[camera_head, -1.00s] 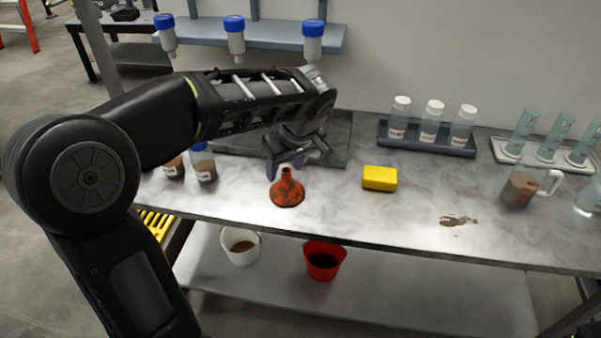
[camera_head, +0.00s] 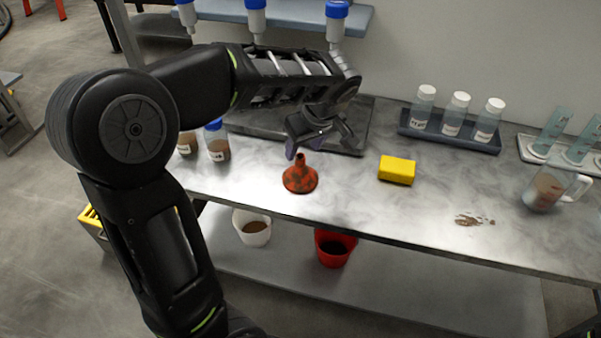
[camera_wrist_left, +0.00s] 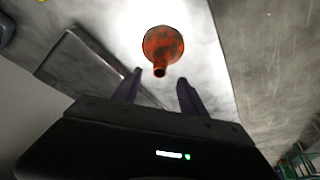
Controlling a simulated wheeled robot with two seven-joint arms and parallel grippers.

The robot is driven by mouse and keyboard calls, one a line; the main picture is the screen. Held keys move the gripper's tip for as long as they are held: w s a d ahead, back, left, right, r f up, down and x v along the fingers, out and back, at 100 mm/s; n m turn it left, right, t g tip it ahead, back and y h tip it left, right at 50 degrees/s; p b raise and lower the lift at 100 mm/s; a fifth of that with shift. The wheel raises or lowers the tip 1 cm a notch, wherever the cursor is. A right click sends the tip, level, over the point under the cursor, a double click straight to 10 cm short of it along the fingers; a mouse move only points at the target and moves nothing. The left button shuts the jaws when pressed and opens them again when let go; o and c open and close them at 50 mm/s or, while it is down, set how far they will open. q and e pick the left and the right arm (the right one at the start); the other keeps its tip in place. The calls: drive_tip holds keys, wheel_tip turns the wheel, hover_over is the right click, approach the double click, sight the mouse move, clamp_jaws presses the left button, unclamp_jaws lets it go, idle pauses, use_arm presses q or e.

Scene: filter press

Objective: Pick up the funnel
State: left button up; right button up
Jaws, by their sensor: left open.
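The funnel (camera_head: 300,178) is orange-red with dark stains. It stands on the metal table with its wide mouth down and its spout up. My left gripper (camera_head: 318,150) is open and empty, just behind and above the funnel. In the left wrist view the funnel (camera_wrist_left: 163,46) lies ahead of the two fingers, with its spout pointing toward the gap between them (camera_wrist_left: 158,88). The fingers appear apart from the funnel. My right gripper is not in view.
A yellow block (camera_head: 397,170) lies right of the funnel. A dark tray (camera_head: 362,125) lies behind my gripper. Bottles stand in a rack (camera_head: 450,132) at the back. A red bucket (camera_head: 333,248) is on the lower shelf.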

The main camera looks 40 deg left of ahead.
sight(301, 156)
use_arm(q)
drive_tip(key=shift+p+x, duration=0.65)
drive_tip(key=shift+x, duration=1.95)
drive_tip(key=shift+c, duration=0.2)
clamp_jaws()
